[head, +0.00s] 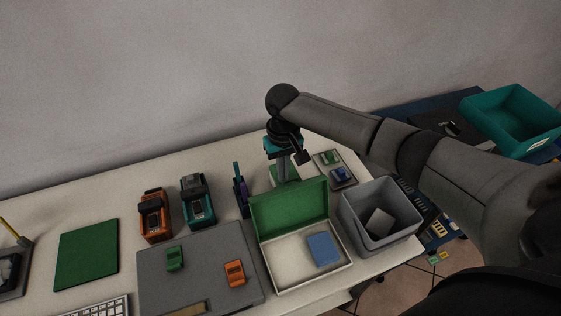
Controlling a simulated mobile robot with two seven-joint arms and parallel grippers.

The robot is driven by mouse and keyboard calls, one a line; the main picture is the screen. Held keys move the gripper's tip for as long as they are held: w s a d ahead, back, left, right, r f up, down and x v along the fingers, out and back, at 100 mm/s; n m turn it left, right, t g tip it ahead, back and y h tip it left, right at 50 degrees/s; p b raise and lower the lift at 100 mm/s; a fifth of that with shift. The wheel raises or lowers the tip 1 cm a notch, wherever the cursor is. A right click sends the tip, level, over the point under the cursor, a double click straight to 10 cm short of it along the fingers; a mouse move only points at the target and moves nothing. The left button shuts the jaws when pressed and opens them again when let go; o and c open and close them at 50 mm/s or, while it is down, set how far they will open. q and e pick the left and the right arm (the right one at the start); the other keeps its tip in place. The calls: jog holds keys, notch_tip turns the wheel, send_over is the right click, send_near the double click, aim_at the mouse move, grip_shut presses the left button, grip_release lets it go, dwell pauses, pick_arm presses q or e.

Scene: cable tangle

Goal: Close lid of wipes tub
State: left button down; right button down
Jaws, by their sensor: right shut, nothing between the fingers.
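The open box (283,281), which I take to be the wipes tub, is cream and shallow and stands near the front of the table. Its green lid (290,206) stands up along its back edge, open. A blue block (323,249) lies inside on the right. My right gripper (284,174) points down just behind the raised lid, shut and empty. The lid's top edge is close to its fingertips; I cannot tell whether they touch. My left gripper is not in view.
A grey bin (347,211) stands right of the box, with a pale block inside. A grey panel (192,270) with green and orange pieces lies to the left. Orange (154,215) and teal (197,203) devices stand behind it. A green mat (87,254) lies further left.

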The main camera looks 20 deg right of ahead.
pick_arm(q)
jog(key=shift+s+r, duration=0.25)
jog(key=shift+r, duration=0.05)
pick_arm(e)
jog(key=shift+s+r, duration=0.3)
jog(key=shift+s, duration=0.5)
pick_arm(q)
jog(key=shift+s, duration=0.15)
